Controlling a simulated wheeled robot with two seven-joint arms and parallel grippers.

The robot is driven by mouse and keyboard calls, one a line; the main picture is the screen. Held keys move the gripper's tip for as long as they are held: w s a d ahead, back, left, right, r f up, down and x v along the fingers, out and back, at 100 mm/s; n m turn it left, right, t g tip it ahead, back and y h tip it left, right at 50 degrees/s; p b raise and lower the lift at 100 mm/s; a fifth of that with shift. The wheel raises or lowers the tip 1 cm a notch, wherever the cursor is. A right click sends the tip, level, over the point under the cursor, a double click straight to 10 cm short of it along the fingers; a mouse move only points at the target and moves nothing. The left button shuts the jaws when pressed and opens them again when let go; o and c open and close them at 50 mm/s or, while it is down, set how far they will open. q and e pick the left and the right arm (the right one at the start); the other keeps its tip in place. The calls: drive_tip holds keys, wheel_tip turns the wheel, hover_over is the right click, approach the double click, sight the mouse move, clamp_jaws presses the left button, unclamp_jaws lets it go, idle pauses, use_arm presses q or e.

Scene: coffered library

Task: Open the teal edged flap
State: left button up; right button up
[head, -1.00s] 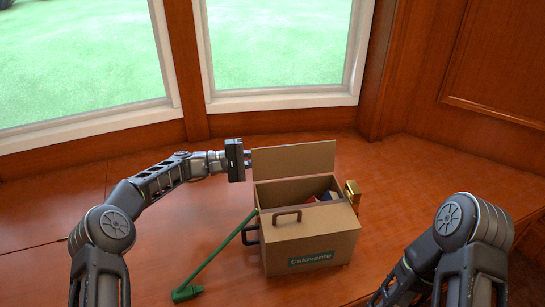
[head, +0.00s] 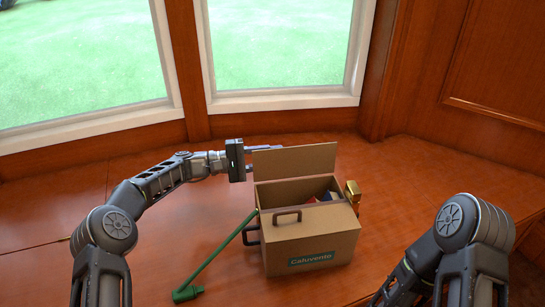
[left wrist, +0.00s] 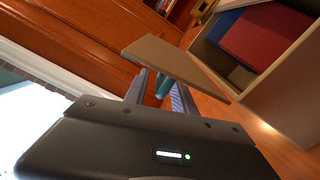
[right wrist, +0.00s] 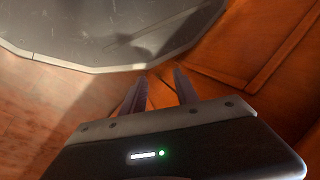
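A cardboard box (head: 340,241) with a teal label stands on the wooden surface, its top open. One tan flap (head: 300,160) stands up at its back; it also shows in the left wrist view (left wrist: 175,62). I cannot make out a teal edge on it. My left gripper (head: 265,148) is at this flap's upper left corner, one finger showing just above its top edge. In the left wrist view its fingers (left wrist: 160,98) are apart, with a small teal thing (left wrist: 164,82) visible between them; I cannot tell what it is. My right gripper (right wrist: 161,88) is open and empty.
A green stick (head: 215,260) slants against the box's left side. A brown handle (head: 287,213) is at the box front, and a gold thing (head: 352,192) stands at its right. A red item (left wrist: 262,35) lies inside.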

use_arm(q)
drive_tip(key=shift+a, duration=0.1)
drive_tip(key=v, duration=0.7)
drive_tip(key=shift+a+p, duration=0.3)
drive_tip(key=shift+p, duration=0.05)
